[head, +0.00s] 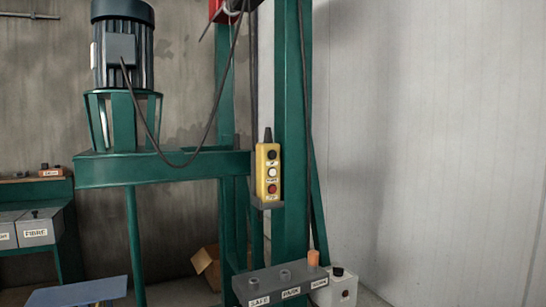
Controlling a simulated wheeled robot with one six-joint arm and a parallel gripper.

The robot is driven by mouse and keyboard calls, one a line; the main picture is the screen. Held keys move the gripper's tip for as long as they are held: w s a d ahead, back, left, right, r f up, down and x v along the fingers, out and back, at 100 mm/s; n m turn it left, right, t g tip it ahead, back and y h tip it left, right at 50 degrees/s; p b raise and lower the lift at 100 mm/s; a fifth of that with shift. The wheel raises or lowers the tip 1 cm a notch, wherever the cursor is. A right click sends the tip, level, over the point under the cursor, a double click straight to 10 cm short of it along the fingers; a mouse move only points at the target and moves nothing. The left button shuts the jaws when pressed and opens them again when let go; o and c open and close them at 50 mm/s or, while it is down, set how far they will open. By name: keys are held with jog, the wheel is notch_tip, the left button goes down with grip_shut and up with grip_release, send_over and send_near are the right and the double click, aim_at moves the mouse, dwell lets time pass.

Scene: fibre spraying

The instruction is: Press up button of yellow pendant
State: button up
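The yellow pendant (260,178) hangs upright against the green post, near the middle of the head view. Its face has a black button (271,154) at the top, a white button (271,172) in the middle and a red button (271,188) at the bottom. Small labels sit by the buttons, too small to read, so I cannot tell from print which one is up. A dark grey holder (267,203) is under the pendant. My gripper is not in view, and nothing covers the pendant's face.
A green machine frame (165,168) carries a large motor (123,50). Below the pendant is a grey block (250,287) with labelled positions and an orange peg (313,259). A grey switch box (342,289) stands beside it. A cardboard box (207,265) lies behind. A pale wall fills the right.

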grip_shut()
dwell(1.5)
